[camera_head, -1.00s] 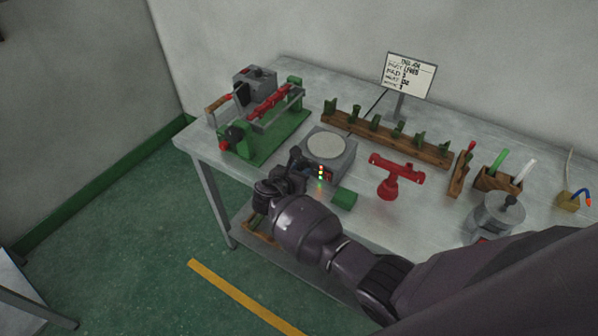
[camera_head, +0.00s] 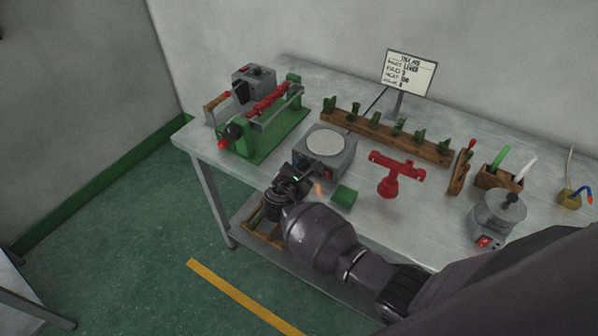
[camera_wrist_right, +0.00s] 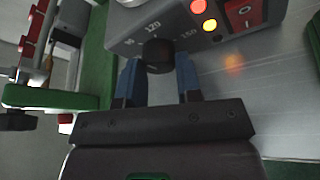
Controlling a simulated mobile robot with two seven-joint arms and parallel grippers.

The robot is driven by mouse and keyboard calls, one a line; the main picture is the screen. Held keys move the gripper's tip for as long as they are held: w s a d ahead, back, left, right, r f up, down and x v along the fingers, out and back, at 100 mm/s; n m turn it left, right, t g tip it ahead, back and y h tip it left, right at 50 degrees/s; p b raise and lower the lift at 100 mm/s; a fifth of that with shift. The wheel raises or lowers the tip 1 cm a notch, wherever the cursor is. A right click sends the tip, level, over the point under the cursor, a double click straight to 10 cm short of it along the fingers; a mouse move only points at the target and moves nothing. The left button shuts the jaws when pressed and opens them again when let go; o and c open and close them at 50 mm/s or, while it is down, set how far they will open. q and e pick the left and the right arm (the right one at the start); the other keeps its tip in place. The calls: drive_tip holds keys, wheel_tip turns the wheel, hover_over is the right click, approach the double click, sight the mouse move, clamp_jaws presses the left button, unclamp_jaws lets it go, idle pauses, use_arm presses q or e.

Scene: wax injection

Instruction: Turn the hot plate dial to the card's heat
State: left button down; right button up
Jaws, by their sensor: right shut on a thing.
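The hot plate (camera_head: 343,160) is a grey box with a pale round top, near the front edge of the table. Its black dial (camera_wrist_right: 158,56) shows in the right wrist view, with the marks 120 and 150 and a partly hidden number around it. My right gripper (camera_wrist_right: 161,72) has its two blue fingers either side of the dial and is shut on it. In the head view my right gripper (camera_head: 296,180) is at the front of the hot plate and hides the dial. The dial's pointer is not clear. The card (camera_head: 410,73) stands behind; its small lettering is hard to read. My left gripper is not in view.
A green block (camera_head: 345,196) lies close to the right. A green-based machine (camera_head: 262,135) stands left, a red stand (camera_head: 388,180) right, and a wooden rack (camera_head: 430,150) behind.

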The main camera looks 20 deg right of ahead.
drive_tip(key=shift+r, duration=0.1)
idle(0.3)
drive_tip(key=o, duration=0.9)
drive_tip(key=shift+a, duration=0.1)
drive_tip(key=v, duration=1)
drive_tip(key=shift+s+a, duration=0.1)
drive_tip(key=shift+s, duration=0.2)
drive_tip(key=shift+o, duration=0.2)
